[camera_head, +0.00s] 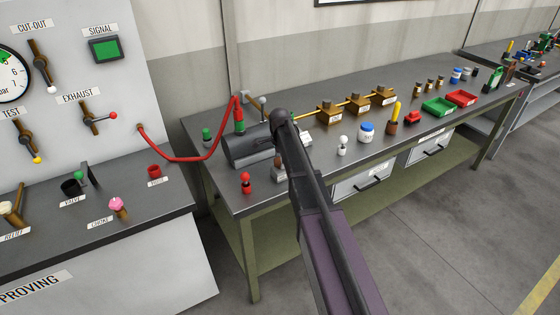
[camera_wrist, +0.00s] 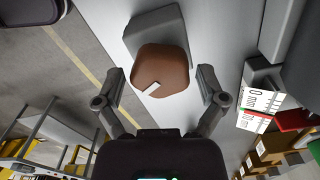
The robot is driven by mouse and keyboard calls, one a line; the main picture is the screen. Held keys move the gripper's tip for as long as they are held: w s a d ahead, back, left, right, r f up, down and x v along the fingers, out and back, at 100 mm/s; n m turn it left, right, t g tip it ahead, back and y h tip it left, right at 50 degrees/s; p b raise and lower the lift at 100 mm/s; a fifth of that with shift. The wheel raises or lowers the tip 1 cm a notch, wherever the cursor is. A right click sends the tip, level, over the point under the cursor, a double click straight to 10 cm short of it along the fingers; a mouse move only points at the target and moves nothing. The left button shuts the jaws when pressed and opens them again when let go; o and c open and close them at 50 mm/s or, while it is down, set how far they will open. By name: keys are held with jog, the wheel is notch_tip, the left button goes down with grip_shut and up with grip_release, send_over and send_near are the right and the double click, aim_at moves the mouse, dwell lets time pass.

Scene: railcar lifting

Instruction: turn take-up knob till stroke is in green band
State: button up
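The brown take-up knob (camera_wrist: 162,68), with a white mark on its face, sits in front of a grey block (camera_wrist: 158,28) in the wrist view. My gripper (camera_wrist: 161,84) is open, one finger on each side of the knob, with a visible gap at both sides. A white stroke scale (camera_wrist: 262,108) with "0 mm" and green and red parts shows at the right; I cannot make out the stroke reading. In the head view my arm covers most of this spot, beside a dark grey cylinder (camera_head: 247,149) on the bench.
The bench (camera_head: 225,198) also carries a red knob (camera_head: 246,182), a white-topped knob (camera_head: 343,145), a blue-lidded jar (camera_head: 366,131), brass blocks (camera_head: 329,114) and a green tray (camera_head: 437,107). A red hose (camera_head: 190,160) runs from the panel to the cylinder. Drawers hang below.

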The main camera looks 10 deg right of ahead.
jog(key=shift+m, duration=0.4)
dwell(0.3)
notch_tip(320, 180, up, 14)
jog(key=p, duration=1.3)
jog(key=shift+p, duration=0.4)
jog(key=shift+f, duration=0.1)
jog(key=s+f+n+b, duration=0.3)
jog(key=s+n, duration=0.6)
jog(key=s, duration=0.5)
jog(key=s+a+f+n+b, duration=0.1)
jog(key=s+f+n+b, duration=0.3)
jog(key=s+n, duration=0.5)
jog(key=s, duration=0.6)
jog(key=shift+a, duration=0.3)
jog(key=shift+f, duration=0.1)
dwell(0.9)
